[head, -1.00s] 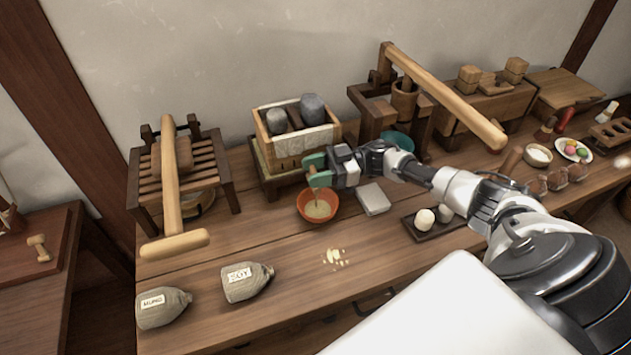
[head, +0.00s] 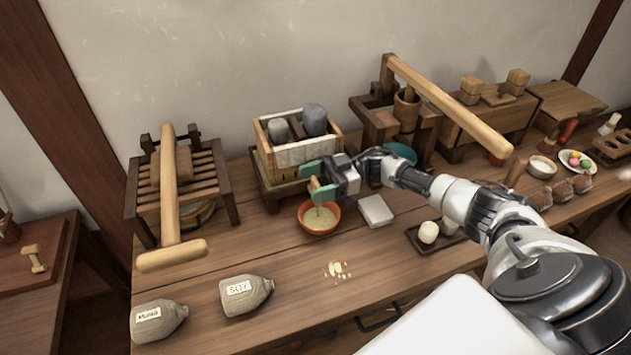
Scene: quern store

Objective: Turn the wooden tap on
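The wooden tap (head: 315,184) is a small brown piece low at the front of a wooden press box (head: 297,152). It shows only in part behind my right gripper. My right gripper (head: 317,182) has green fingertips, one on each side of the tap, with a gap between them. The fingers look open around the tap; contact is hard to make out. Below them an orange bowl (head: 319,232) holds pale yellowish stuff. A thin brown piece shows between the fingers and the bowl. My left gripper is not in view.
A pale block (head: 376,210) stands right of the bowl. Two sacks (head: 245,294) lie at the front left, and yellow crumbs (head: 338,270) lie on the bench. A slatted press (head: 205,185) with a long beam stands left. A dark tray (head: 436,240) lies right, under my forearm.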

